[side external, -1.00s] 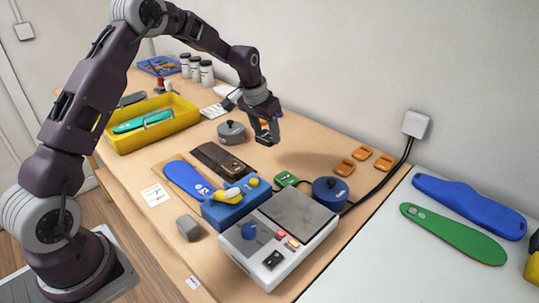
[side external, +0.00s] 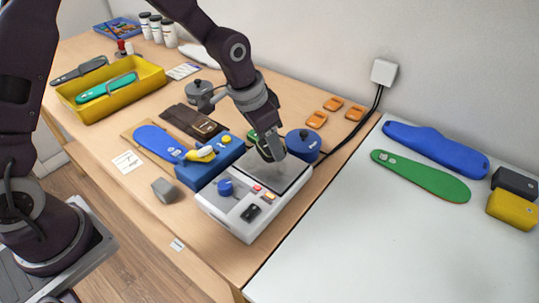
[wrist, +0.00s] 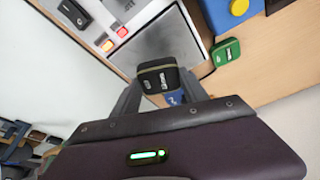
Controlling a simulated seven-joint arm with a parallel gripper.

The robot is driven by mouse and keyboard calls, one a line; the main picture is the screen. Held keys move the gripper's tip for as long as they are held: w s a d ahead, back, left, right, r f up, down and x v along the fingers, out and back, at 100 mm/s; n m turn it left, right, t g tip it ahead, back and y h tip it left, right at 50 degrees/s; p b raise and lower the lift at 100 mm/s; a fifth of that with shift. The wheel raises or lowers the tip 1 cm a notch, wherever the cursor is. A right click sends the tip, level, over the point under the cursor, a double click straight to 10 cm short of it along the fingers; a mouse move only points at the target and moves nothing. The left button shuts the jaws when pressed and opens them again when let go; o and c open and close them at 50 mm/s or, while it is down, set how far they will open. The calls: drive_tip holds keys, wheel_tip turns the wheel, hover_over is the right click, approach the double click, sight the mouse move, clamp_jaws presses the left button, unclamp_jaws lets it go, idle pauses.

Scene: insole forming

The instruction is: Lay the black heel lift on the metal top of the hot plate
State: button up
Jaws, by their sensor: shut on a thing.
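The black heel lift (wrist: 158,78), a small dark block with a yellowish edge line, sits between my gripper's fingers in the wrist view. My gripper (side external: 268,150) is shut on it, pointing down over the back part of the hot plate (side external: 232,212). The hot plate is a white box with a grey metal top (side external: 284,174), which also shows in the wrist view (wrist: 150,42). The lift (side external: 265,154) is mostly hidden by the fingers in the side view. I cannot tell whether it touches the metal top.
A blue round-lidded pot (side external: 303,143) stands close behind the hot plate. A small green block (wrist: 226,51) lies beside it. A blue box with a yellow piece (side external: 207,165) stands left of the plate. Green (side external: 420,176) and blue insoles (side external: 435,150) lie on the white table at right.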

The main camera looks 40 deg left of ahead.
sight(266, 147)
drive_tip(key=shift+f, duration=1.9)
drive_tip(key=shift+f, duration=0.1)
drive_tip(key=o, duration=1.3)
drive_tip(key=v, duration=1.2)
drive_tip(key=s+a+r+n, duration=0.1)
drive_tip(key=s+a+r, duration=0.1)
drive_tip(key=s, duration=0.6)
drive_tip(key=s+a+r+n+t+y, duration=0.1)
drive_tip(key=s+a+r+n, duration=0.1)
drive_tip(key=s+r, duration=0.2)
drive_tip(key=s+a+r+n+t, duration=0.1)
drive_tip(key=s+a+r, duration=0.2)
drive_tip(key=s, duration=0.8)
drive_tip(key=shift+s+r+n, duration=0.3)
drive_tip(key=shift+s, duration=0.05)
drive_tip(key=shift+a, duration=0.15)
